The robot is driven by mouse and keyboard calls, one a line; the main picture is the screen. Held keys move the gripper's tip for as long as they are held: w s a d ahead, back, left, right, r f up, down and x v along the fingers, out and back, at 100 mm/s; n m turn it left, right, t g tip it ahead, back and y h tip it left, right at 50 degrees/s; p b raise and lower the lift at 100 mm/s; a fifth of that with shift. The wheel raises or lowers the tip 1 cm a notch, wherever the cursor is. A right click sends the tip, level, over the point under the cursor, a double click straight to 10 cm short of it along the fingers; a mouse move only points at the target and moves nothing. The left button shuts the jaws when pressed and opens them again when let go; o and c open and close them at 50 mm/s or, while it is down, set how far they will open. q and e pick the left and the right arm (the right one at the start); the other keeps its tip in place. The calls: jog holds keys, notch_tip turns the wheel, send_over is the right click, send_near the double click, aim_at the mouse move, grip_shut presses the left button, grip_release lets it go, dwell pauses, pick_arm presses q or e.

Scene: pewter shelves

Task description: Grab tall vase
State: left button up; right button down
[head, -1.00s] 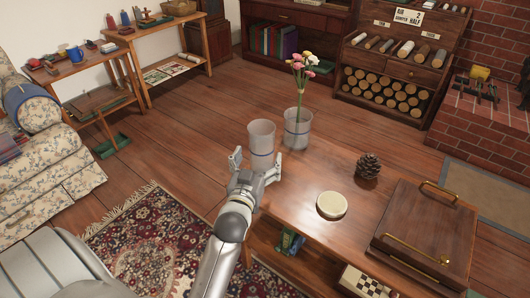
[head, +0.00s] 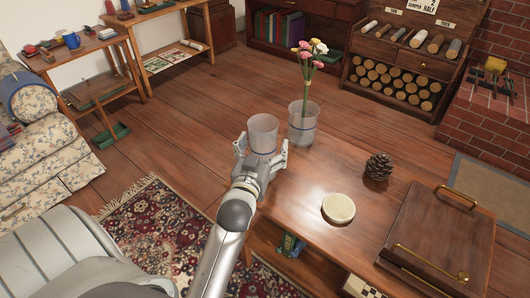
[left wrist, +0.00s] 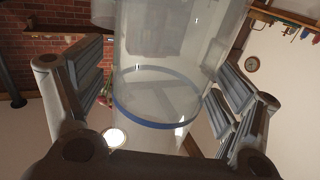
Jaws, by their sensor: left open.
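An empty clear glass vase (head: 262,127) with a blue band stands upright at the table's far left end. A second banded glass vase (head: 303,115) holding pink and white flowers (head: 310,53) stands just behind it to the right. I cannot tell which is taller. My left gripper (head: 262,152) is open, with one finger on each side of the empty vase's lower part. In the left wrist view the glass vase (left wrist: 155,75) fills the middle between the spread fingers (left wrist: 158,95). Contact with the glass is not clear. My right gripper is not in view.
The wooden table (head: 293,180) also holds a round cream box (head: 338,208), a pinecone (head: 378,166) and a dark wooden case (head: 440,235) with brass handles. A patterned rug (head: 160,235) lies left. Open floor (head: 190,115) is beyond the vases.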

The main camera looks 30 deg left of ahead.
pick_arm(q)
jog(key=shift+s, duration=0.1)
jog(key=shift+d, duration=0.1)
jog(key=shift+c, duration=0.8)
jog(key=c, duration=1.2)
jog(key=shift+r, duration=0.1)
jog(key=shift+r, duration=0.1)
